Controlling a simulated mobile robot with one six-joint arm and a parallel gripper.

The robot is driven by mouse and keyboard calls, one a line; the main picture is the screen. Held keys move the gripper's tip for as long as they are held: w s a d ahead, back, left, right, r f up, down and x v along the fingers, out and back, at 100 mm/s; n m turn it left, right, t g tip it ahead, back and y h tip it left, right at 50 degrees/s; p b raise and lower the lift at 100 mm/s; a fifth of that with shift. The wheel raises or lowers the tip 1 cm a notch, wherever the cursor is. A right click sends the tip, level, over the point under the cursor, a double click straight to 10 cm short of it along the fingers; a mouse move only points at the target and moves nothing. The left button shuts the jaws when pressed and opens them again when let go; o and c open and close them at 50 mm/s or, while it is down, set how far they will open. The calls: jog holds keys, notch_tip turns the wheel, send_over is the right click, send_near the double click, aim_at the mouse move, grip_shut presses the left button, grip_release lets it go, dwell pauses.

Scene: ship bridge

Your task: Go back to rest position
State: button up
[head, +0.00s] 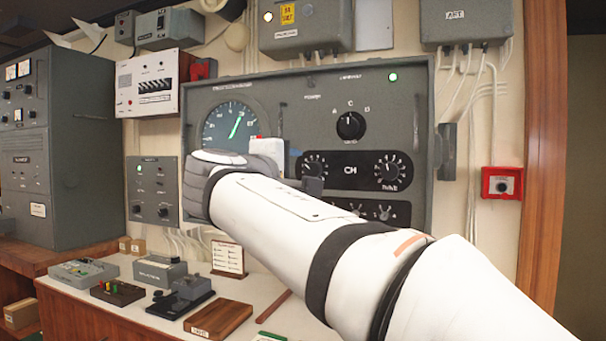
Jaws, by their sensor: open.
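My white arm reaches from the lower right up to the large grey wall panel (400,95). My gripper (280,158) is in front of this panel, between the round green-lit gauge (232,127) and the dials on the right. The gripper is open, but it is partly hidden by my wrist, and its fingertips are hard to make out. I see nothing held in it. I cannot tell whether it touches the panel. My wrist covers the panel's lower left part.
A desk (125,285) below holds several small devices and a wooden block (218,319). A grey cabinet (80,150) stands at the left. A red call box (502,183) is on the right wall. Grey boxes with cables hang above the panel.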

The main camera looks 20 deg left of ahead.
jog(key=d+f+m+g+h+p, duration=0.1)
jog(key=d+f+m+g+p, duration=0.25)
jog(key=d+f, duration=0.55)
jog(key=d+f+m+g+h+p, duration=0.1)
jog(key=d+f+m+g+p, duration=0.35)
jog(key=d, duration=0.95)
jog(key=s+d+f+m+g+y+p, duration=0.1)
jog(key=s+d+f+m+g+p, duration=0.1)
jog(key=s+d+f, duration=0.4)
jog(key=s+d+f+m+g+y+p, duration=0.2)
jog(key=s+d+f+m+g, duration=0.3)
jog(key=s+f, duration=0.7)
jog(key=shift+s+d+f+m+y+p, duration=0.25)
jog(key=shift+s+d+m+p, duration=0.25)
jog(key=shift+s+d+m, duration=0.55)
